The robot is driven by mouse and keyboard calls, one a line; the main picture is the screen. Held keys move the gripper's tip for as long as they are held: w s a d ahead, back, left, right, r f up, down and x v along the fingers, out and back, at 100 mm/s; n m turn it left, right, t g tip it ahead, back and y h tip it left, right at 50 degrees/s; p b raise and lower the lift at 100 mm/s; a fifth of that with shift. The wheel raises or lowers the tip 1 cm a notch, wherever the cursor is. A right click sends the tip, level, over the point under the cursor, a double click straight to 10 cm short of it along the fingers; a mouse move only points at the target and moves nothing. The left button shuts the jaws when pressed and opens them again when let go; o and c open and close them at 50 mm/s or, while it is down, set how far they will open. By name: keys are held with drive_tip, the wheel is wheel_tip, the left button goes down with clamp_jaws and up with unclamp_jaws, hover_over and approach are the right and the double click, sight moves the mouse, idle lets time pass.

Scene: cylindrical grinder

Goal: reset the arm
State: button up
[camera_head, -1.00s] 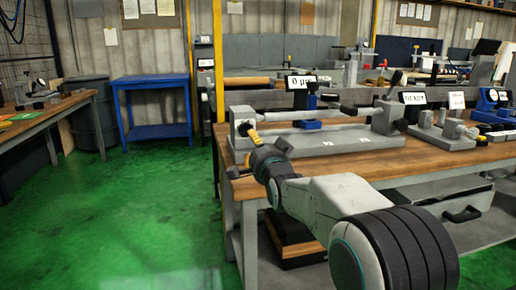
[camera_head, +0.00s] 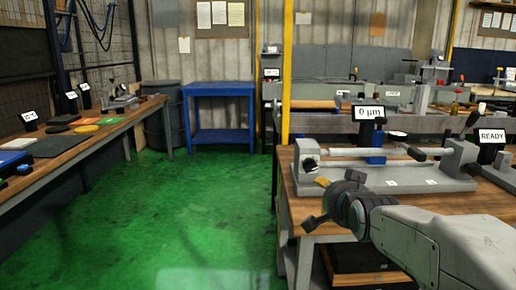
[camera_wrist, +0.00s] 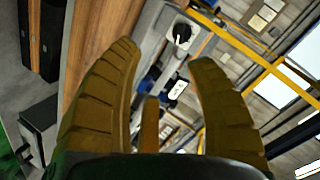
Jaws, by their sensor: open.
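My arm reaches in from the lower right of the head view. My gripper (camera_head: 312,204) is at its far end, by the front left corner of the wooden workbench (camera_head: 300,183). The grey grinder fixture (camera_head: 420,181) stands on the bench behind the gripper, holding a horizontal bar.
A display reading 0 µm (camera_head: 368,113) and one reading READY (camera_head: 492,136) stand on the bench. A blue table (camera_head: 219,90) and dark bin (camera_head: 166,112) are at the back. Another bench (camera_head: 85,135) lines the left. The green floor (camera_head: 190,205) between is clear.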

drive_tip(key=s+r+n+g+p, duration=0.2)
drive_tip(key=s+p, duration=0.5)
drive_tip(key=s, duration=0.4)
drive_tip(key=s+r+n+g+p, duration=0.3)
drive_tip(key=s+n+g+p, duration=0.1)
drive_tip(key=s+p, duration=0.4)
drive_tip(key=s+r+n+g+p, duration=0.3)
drive_tip(key=s+p, duration=0.4)
drive_tip(key=s, duration=0.6)
drive_tip(key=shift+s+g, duration=0.3)
drive_tip(key=shift+g, duration=0.3)
drive_tip(key=shift+a+r, duration=0.1)
idle(0.9)
